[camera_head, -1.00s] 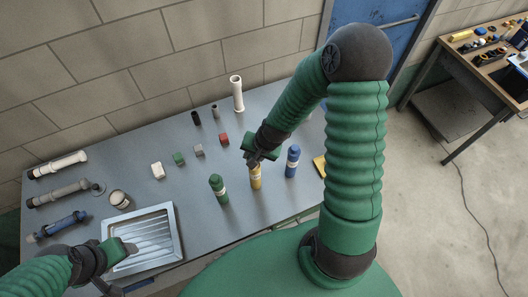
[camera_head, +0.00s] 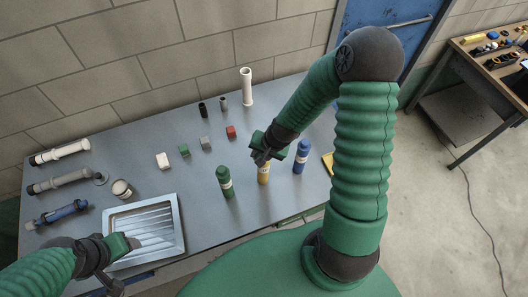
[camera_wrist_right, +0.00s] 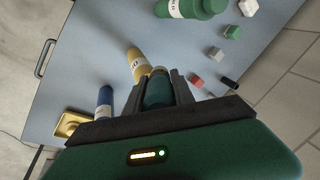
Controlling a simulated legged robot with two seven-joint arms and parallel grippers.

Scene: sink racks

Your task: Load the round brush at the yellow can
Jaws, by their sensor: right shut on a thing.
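The yellow can (camera_head: 264,174) stands on the grey bench between a green bottle and a blue bottle. My right gripper (camera_head: 262,158) is right over its top, which is hidden in the head view. In the right wrist view, my right gripper (camera_wrist_right: 160,88) is shut on a dark green rounded piece (camera_wrist_right: 158,92). The yellow can (camera_wrist_right: 138,62) lies just beyond that piece, and I cannot tell whether they touch. I cannot identify any piece clearly as a round brush. My left gripper (camera_head: 128,243) is over the left part of the ribbed metal tray (camera_head: 178,215); its fingers are unclear.
The green bottle (camera_head: 225,182) and blue bottle (camera_head: 301,156) flank the can closely. Small blocks, dark cups and a white tube (camera_head: 247,88) stand behind. Several pipe-like tools (camera_head: 60,151) lie at the left. A yellow item (camera_head: 328,163) is at the bench's right edge.

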